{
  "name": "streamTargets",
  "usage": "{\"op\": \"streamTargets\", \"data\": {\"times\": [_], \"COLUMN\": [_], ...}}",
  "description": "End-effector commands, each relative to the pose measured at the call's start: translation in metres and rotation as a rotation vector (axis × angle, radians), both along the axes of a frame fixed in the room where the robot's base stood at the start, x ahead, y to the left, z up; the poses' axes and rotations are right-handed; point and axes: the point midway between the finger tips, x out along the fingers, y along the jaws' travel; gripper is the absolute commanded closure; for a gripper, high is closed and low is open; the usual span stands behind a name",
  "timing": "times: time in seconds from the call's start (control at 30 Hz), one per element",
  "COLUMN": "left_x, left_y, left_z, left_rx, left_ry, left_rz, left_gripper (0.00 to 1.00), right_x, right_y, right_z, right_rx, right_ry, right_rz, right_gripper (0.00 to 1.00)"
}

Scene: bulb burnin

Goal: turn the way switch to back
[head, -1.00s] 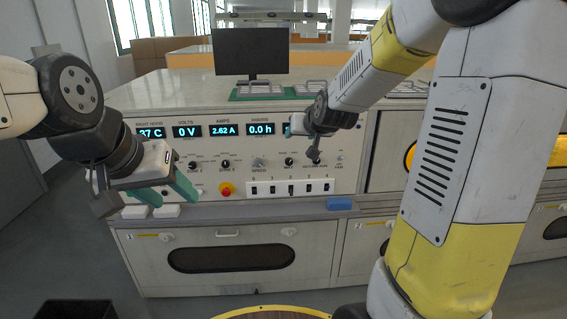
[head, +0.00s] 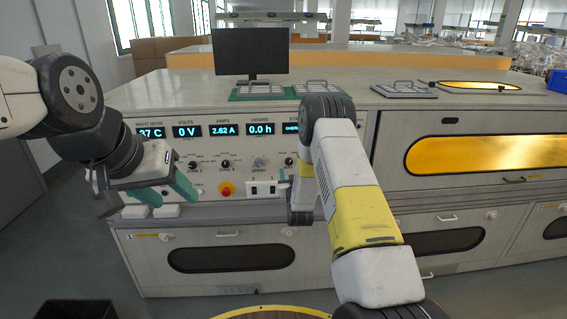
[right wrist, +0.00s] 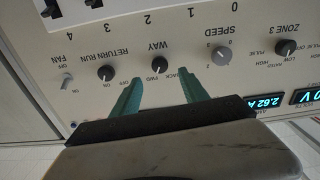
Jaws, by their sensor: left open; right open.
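The way switch (right wrist: 159,66) is a dark round knob on the pale control panel, upside down in the right wrist view; it also shows in the head view (head: 289,161). I cannot tell its pointer's direction. My right gripper (right wrist: 160,79) is open, its two green fingers pointing at the panel on either side of the way switch in the picture. Whether they touch the knob or stop short is unclear. In the head view my right arm hides most of that gripper. My left gripper (head: 177,202) is open and empty in front of the panel's left part.
The speed knob (right wrist: 221,55) and return run knob (right wrist: 106,73) flank the way switch. A red button (head: 226,188) and white rocker switches (head: 262,188) sit lower on the panel. A monitor (head: 250,52) stands on the bench top.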

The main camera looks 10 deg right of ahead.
Motion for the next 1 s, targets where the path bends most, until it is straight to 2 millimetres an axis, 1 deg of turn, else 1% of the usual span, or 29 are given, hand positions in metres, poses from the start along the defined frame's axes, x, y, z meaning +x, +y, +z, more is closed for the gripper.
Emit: {"op": "streamTargets", "data": {"times": [0.2,0.3,0.4,0.57,0.77,0.8,0.87,1.0], "left_x": [0.0,0.0,0.0,0.0,0.0,0.0,0.0,0.0], "left_y": [0.0,0.0,0.0,0.0,0.0,0.0,0.0,0.0], "left_z": [0.0,0.0,0.0,0.0,0.0,0.0,0.0,0.0], "left_rx": [0.0,0.0,0.0,0.0,0.0,0.0,0.0,0.0], "left_ry": [0.0,0.0,0.0,0.0,0.0,0.0,0.0,0.0], "left_rz": [0.0,0.0,0.0,0.0,0.0,0.0,0.0,0.0], "left_gripper": [0.48,0.48,0.48,0.48,0.48,0.48,0.48,0.48], "right_x": [0.035,0.05,0.061,0.069,0.07,0.07,0.07,0.07], "right_y": [-0.001,-0.002,-0.002,-0.002,-0.003,-0.003,-0.003,-0.002], "right_z": [0.001,0.001,0.001,0.001,0.001,0.001,0.001,0.001], "right_rx": [0.0,0.0,0.0,0.0,0.0,0.0,0.0,0.001], "right_ry": [-0.002,-0.002,-0.001,0.001,0.001,0.001,0.001,0.001], "right_rz": [0.0,0.0,0.0,0.0,0.0,0.0,0.0,0.0], "right_gripper": [0.48,0.48,0.48,0.48,0.48,0.5,0.62,0.89]}}
